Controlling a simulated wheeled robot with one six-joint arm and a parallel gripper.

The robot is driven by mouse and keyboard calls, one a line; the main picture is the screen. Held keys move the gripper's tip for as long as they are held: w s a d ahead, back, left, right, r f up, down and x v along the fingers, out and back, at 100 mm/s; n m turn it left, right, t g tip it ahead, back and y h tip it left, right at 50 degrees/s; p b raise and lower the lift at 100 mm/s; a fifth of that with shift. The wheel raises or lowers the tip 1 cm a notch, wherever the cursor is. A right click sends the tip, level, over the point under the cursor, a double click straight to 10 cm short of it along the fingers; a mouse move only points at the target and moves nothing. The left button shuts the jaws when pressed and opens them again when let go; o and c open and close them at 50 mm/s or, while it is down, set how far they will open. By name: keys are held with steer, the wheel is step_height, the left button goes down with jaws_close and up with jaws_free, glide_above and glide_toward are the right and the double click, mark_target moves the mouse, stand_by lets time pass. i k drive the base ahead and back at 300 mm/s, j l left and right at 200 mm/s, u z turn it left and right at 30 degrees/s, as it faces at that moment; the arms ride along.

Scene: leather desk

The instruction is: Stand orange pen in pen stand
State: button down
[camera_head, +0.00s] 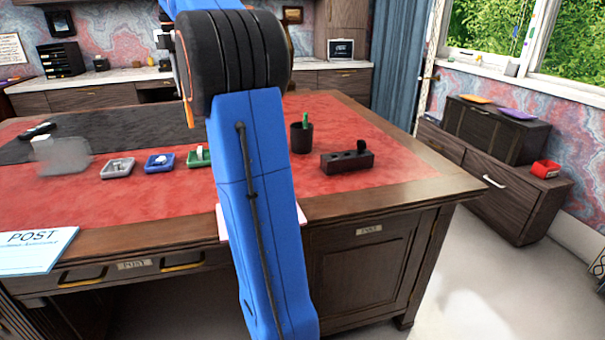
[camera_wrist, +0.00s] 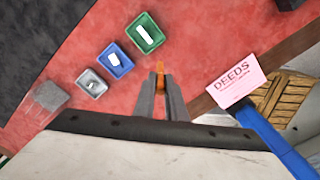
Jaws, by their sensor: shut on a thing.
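My gripper (camera_wrist: 160,88) is shut on the orange pen (camera_wrist: 160,79), whose end shows between the fingertips in the wrist view. In the head view the orange pen (camera_head: 188,112) hangs nearly upright, tip down, above the desk, with its upper part and most of the gripper hidden by my arm. A dark round cup (camera_head: 301,140), which looks like the pen stand, stands upright on the red leather with a green pen (camera_head: 305,121) in it. The cup is to the right of the held pen and apart from it. I cannot make it out in the wrist view.
A dark block with holes (camera_head: 347,163) sits right of the cup, a dark knob in it. Green (camera_head: 193,161), blue (camera_head: 150,165) and grey (camera_head: 108,170) trays with small items stand left. A pink DEEDS card (camera_wrist: 238,84) lies near the desk's front edge.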

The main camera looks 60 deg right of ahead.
mark_target(344, 161)
steer(key=j+u, duration=0.15)
steer(key=u, duration=0.15)
steer(key=j+u, duration=0.1)
steer(key=u, duration=0.15)
steer(key=i+j+z, duration=0.15)
steer(key=z, duration=0.2)
steer(key=j+z, duration=0.1)
steer(key=z, duration=0.35)
steer(key=j+z, duration=0.1)
steer(key=z, duration=0.35)
steer(key=j+z, duration=0.1)
steer(key=z, duration=0.35)
steer(key=j+z, duration=0.1)
steer(key=z, duration=0.35)
